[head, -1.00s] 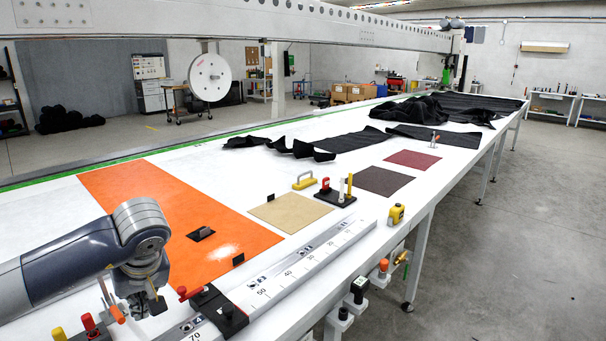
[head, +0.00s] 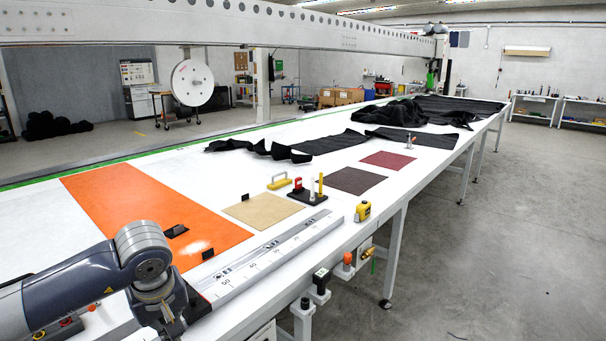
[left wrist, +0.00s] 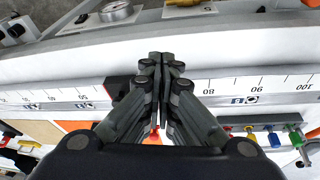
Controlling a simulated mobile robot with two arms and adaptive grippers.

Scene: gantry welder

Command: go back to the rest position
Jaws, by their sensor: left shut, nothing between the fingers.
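My left arm comes in from the lower left of the head view, and its gripper (head: 172,318) points down over the near edge of the white table, beside the long metal ruler (head: 270,255). The fingers are dark and hard to make out there. In the left wrist view the left gripper (left wrist: 162,58) is shut, with its fingertips together and nothing between them. It is above the ruler (left wrist: 225,85), which runs across that view. My right gripper is in neither view.
An orange sheet (head: 140,205), a tan square (head: 262,210) and a yellow tape measure (head: 362,211) lie on the table. Orange and black knobs line its front edge. A gauge (left wrist: 117,11) shows in the left wrist view. Floor to the right is clear.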

